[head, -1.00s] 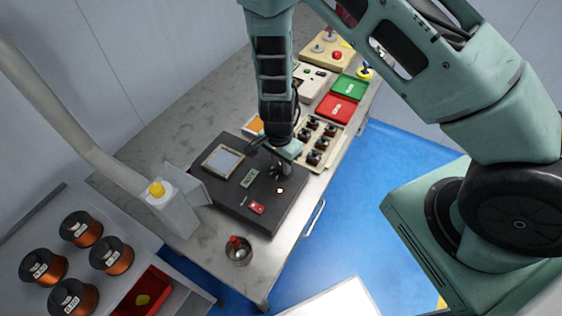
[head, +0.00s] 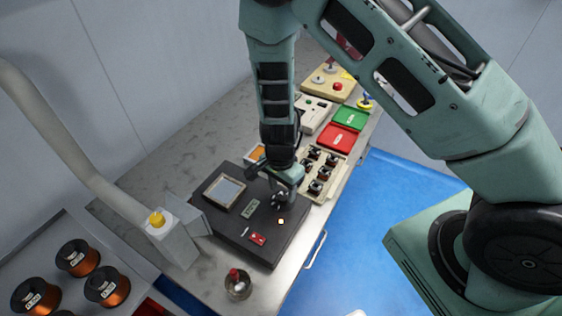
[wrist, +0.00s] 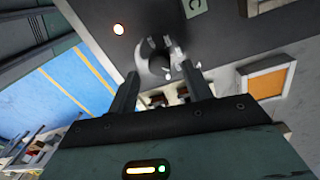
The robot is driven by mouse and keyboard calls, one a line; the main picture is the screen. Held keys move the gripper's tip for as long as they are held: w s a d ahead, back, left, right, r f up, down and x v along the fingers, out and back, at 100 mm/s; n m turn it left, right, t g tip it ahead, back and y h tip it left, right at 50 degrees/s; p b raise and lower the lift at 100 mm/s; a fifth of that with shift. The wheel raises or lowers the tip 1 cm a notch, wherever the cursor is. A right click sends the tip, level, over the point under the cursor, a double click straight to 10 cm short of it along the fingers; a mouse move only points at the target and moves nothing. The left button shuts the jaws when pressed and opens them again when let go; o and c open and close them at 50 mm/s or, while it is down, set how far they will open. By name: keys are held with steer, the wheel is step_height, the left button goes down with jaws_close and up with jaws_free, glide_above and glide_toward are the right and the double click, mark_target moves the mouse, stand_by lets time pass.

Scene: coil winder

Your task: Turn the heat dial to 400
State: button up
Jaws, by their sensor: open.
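The heat dial (wrist: 158,62) is a dark round knob with pale markings around it, on top of a black control box (head: 287,237). In the wrist view it lies between and just beyond the tips of my gripper (wrist: 160,76). My gripper is open, with one finger on each side of the dial's near edge. In the head view my gripper (head: 281,187) points down over the box's right side, and the dial is partly hidden by it. I cannot read the dial's setting or tell whether the fingers touch it.
The box also carries a framed pane (head: 225,192), a small display (head: 250,208), a red switch (head: 258,239) and a lit lamp (head: 281,221). A tray of dark parts (head: 320,165) stands close behind my gripper. A jar (head: 237,285) stands in front.

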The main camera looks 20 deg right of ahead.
mark_target(280, 197)
step_height(280, 197, up, 15)
steer(key=shift+w+a, duration=0.15)
steer(key=shift+w, duration=0.15)
stand_by(0.4)
steer(key=s+a+r+n+b, duration=0.2)
steer(key=s+r+n+b, duration=0.1)
steer(key=s+n, duration=0.7)
steer(key=s+a+r+n+b, duration=0.3)
steer(key=s+n+b, duration=0.1)
steer(key=s+n, duration=0.6)
steer(key=shift+s+a+n+t+y, duration=0.3)
steer(key=shift+s+a+n+y, duration=0.1)
steer(key=shift+s, duration=0.1)
